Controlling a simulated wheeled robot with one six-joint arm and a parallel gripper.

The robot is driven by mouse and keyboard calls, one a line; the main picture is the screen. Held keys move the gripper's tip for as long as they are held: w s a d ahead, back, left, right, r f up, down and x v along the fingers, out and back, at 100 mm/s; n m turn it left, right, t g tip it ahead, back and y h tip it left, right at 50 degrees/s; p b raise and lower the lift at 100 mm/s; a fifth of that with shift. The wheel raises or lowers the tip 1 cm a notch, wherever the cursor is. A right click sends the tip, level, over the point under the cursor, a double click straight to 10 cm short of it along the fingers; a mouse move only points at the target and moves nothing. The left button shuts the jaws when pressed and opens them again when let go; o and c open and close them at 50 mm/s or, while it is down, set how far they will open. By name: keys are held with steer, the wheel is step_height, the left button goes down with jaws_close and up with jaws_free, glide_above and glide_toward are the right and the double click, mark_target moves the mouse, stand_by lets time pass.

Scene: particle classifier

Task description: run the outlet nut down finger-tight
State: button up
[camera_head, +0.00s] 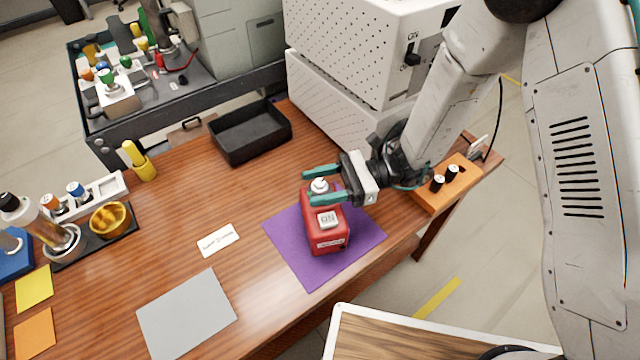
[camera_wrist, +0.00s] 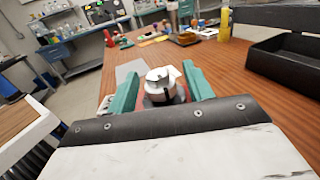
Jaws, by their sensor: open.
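A red box-shaped device (camera_head: 327,243) with a white button marked ON stands on a purple mat (camera_head: 283,235). A pale, round outlet nut (camera_head: 319,184) sits at the top of its far end. My gripper (camera_head: 314,184) is open, with its two teal fingers on either side of the nut. In the wrist view the nut (camera_wrist: 158,82) shows between the fingertips (camera_wrist: 160,88), with a slot or notch in its top. Gaps appear on both sides of it, and I cannot tell whether either finger touches. The nut's lower part and its thread are hidden.
A black tray (camera_head: 250,132) lies behind the mat, and white perforated cabinets (camera_head: 345,110) stand close behind my gripper. An orange block (camera_head: 449,184) with black-capped vials is at right. A label card (camera_head: 218,240) and grey mat (camera_head: 187,314) lie left, with clear wood between.

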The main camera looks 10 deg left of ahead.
steer(key=shift+a, duration=0.1)
steer(key=shift+c, duration=0.3)
steer(key=c, duration=0.9)
steer(key=shift+m+t, duration=0.3)
steer(key=shift+t, duration=0.2)
steer(key=m+t+y, duration=0.1)
steer(key=m+t, duration=0.2)
steer(key=t, duration=0.1)
steer(key=shift+s+y, duration=0.1)
steer(key=shift+y, duration=0.3)
steer(key=shift+m+t, duration=1.1)
steer(key=shift+t, duration=0.8)
steer(key=shift+t, duration=0.3)
